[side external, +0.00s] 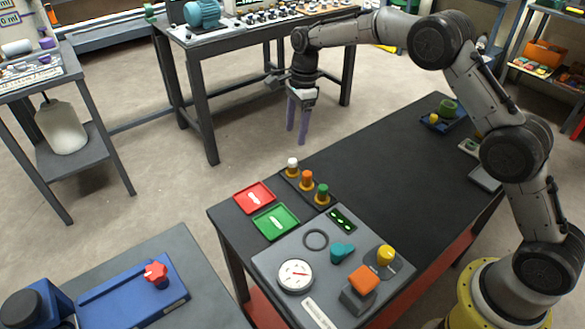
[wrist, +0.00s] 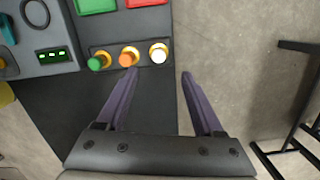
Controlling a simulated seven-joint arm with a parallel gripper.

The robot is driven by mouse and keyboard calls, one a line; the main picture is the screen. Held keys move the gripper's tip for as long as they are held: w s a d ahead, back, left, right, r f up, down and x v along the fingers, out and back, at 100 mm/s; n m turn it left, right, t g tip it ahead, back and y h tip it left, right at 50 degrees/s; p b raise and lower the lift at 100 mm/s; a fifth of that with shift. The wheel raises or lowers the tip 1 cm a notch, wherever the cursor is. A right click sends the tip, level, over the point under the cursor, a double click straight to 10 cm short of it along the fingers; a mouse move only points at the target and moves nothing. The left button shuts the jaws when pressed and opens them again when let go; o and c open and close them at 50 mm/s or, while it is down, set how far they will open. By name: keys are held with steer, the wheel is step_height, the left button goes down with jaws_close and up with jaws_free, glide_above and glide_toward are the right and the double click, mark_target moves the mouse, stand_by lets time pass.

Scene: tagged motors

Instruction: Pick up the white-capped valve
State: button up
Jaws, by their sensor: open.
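The white-capped valve (side external: 292,166) stands upright at the table's far edge, at the end of a row with an orange-capped valve (side external: 307,180) and a green-capped valve (side external: 322,194). In the wrist view the white-capped valve (wrist: 158,52) is at the right end of the row, ahead of and between the lines of my fingers. My gripper (side external: 297,138) is open and empty, pointing down, with its fingers apart. In the wrist view its purple fingertips (wrist: 159,73) show on both sides, the left one close to the orange-capped valve (wrist: 128,56) in the picture.
A red tray (side external: 243,206) and a green tray (side external: 286,231) lie beside the valves. A grey panel (side external: 262,262) holds a gauge (side external: 295,276), a black ring (side external: 315,239), a teal part (side external: 342,253) and an orange block (side external: 363,279). The black tabletop (side external: 385,165) is largely clear.

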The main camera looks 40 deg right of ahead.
mark_target(293, 160)
steer(key=f, duration=0.7)
steer(key=a+f, duration=0.1)
steer(key=f, duration=0.3)
jaws_close()
steer(key=shift+r, duration=0.1)
